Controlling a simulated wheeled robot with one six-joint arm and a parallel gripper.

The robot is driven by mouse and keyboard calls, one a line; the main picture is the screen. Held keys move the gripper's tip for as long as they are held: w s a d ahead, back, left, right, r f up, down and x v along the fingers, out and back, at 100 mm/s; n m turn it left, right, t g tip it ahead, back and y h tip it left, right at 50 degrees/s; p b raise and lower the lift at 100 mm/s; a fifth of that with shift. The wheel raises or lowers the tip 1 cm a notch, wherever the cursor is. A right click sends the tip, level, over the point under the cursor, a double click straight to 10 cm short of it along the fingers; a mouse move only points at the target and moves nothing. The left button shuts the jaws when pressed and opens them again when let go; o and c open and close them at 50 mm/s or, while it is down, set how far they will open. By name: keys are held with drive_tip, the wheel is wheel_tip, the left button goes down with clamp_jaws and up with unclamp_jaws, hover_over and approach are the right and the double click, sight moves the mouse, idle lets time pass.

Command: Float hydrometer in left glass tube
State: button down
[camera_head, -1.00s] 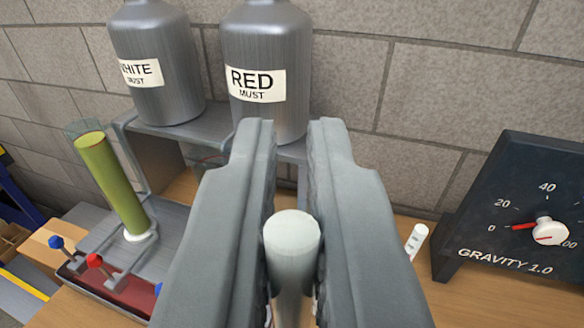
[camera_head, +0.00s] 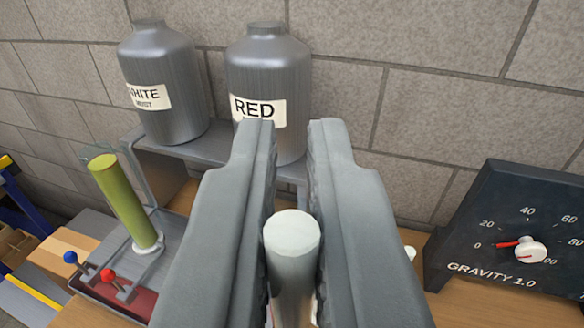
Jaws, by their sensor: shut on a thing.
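My gripper (camera_head: 292,190) fills the middle of the view. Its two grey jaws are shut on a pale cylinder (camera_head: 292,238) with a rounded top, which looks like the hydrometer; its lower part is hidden. A tall glass tube (camera_head: 124,205) filled with yellow-green liquid stands to the left on a white collar, on a grey stand. It is apart from the gripper. Whether another tube stands behind my jaws cannot be seen.
Two grey metal tanks, white must (camera_head: 168,105) and red must (camera_head: 268,65), stand on a shelf at the back. Levers with a blue knob (camera_head: 70,257) and a red knob (camera_head: 107,274) are front left. A dark gravity dial (camera_head: 520,215) stands right.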

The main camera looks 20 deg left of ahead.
wheel_tip(320, 180, up, 12)
drive_tip(key=shift+r, duration=0.2)
idle(1.9)
idle(1.0)
